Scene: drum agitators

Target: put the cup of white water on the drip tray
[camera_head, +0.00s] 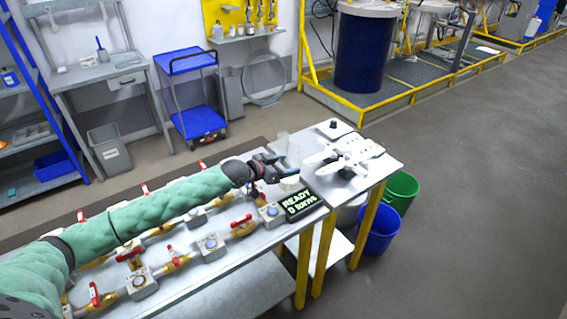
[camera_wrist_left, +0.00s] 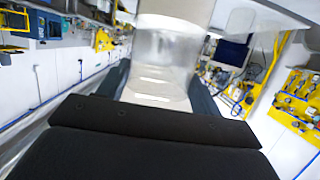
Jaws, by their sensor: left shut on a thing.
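My left gripper (camera_head: 272,163) is shut on a clear cup, at the far end of the valve bench. In the left wrist view the cup (camera_wrist_left: 160,55) stands between the dark fingers, with a whitish layer low in it. In the head view a faint, see-through shape (camera_head: 283,144) at the fingertips appears to be this cup. A small pale round piece (camera_head: 290,184) sits just below the gripper, beside the display; I cannot tell whether it is the drip tray. My right gripper is out of view.
A black display (camera_head: 299,204) reads "READY 0 turns". A white cross-shaped fixture (camera_head: 345,155) stands on the right end of the bench. Pipes with red-handled valves (camera_head: 210,243) line the bench. Blue (camera_head: 380,232) and green (camera_head: 402,190) buckets stand on the floor at right.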

